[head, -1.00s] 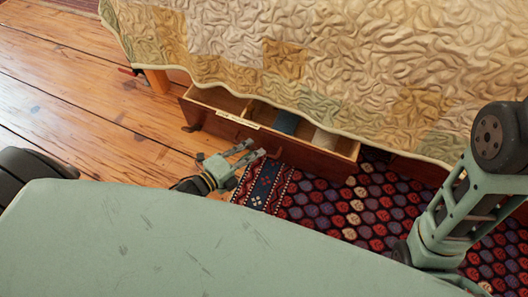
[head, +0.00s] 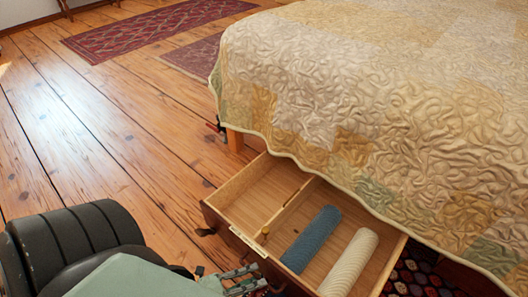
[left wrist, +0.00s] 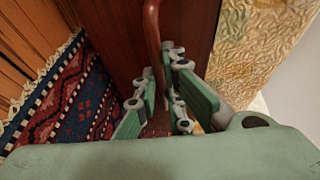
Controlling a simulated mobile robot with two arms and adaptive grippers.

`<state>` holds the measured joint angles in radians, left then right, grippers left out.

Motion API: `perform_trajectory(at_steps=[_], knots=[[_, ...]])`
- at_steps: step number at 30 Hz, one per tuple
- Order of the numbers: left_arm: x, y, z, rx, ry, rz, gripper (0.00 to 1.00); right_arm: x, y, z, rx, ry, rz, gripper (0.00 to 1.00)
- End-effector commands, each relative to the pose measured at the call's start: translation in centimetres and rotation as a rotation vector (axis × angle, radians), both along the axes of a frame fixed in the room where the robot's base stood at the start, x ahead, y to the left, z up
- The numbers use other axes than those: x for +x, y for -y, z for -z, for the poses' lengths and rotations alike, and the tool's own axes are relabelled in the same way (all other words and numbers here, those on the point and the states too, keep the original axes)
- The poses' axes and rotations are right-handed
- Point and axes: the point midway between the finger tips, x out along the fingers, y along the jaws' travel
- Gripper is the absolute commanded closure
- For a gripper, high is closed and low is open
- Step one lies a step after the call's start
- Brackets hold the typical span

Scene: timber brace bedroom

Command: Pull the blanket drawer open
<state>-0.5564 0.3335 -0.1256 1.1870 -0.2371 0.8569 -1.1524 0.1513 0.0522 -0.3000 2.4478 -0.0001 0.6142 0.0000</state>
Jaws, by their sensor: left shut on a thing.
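The blanket drawer (head: 222,196) stands out from under the bed, open at the top. A rolled blue blanket (head: 311,240) and a rolled cream blanket (head: 349,264) lie in its right part; the left compartment looks empty. My left gripper (head: 250,282) is at the drawer front, low in the head view and partly cut off by the frame edge. In the left wrist view the gripper (left wrist: 158,88) is shut on the curved reddish-brown drawer handle (left wrist: 152,30), against the dark wood front. My right gripper is not in view.
A quilt-covered bed (head: 380,110) overhangs the drawer's back. A patterned rug (left wrist: 75,95) lies under the drawer front. Other rugs, one of them red (head: 150,28), lie at the back left. The plank floor (head: 110,140) on the left is clear.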

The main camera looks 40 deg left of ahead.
Motion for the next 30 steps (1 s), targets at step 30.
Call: perform_trajectory(at_steps=[30], knots=[[-2.5, 0.0, 0.1, 0.002, -0.001, 0.001, 0.72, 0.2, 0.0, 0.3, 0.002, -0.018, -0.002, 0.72]])
